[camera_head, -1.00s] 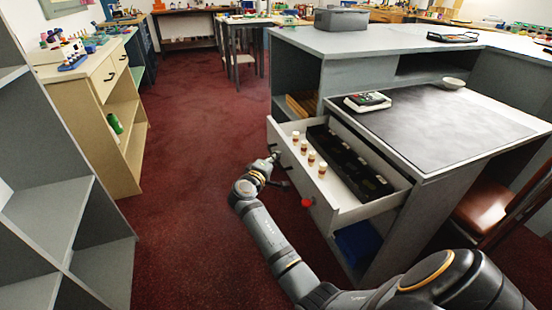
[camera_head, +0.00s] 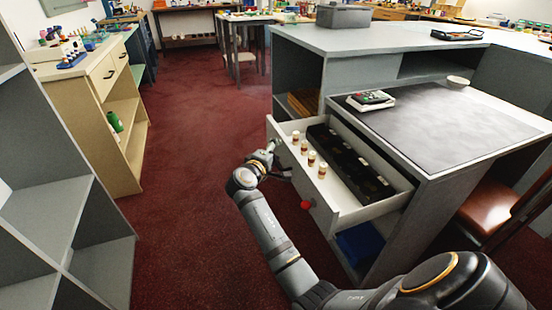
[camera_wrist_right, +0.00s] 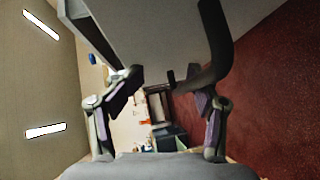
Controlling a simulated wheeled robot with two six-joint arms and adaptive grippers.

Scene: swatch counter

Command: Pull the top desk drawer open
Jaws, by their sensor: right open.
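The top desk drawer (camera_head: 376,210) is pulled out from the grey desk (camera_head: 480,165). Several small bottles with white caps (camera_head: 321,170) and a black divided tray (camera_head: 350,162) are inside it. My right gripper (camera_head: 273,148) is low in front of the drawer's front face, near its far end. In the right wrist view the right gripper (camera_wrist_right: 168,84) has its fingers spread apart. A dark curved handle (camera_wrist_right: 217,45) on the pale drawer front (camera_wrist_right: 150,28) shows beside one finger; I cannot tell whether they touch. My left gripper is out of view.
A blue item (camera_head: 360,243) lies in an open space below. A brown chair (camera_head: 490,212) stands at the right. Red carpet (camera_head: 190,190) is clear between the desk and the beige cabinet (camera_head: 118,125).

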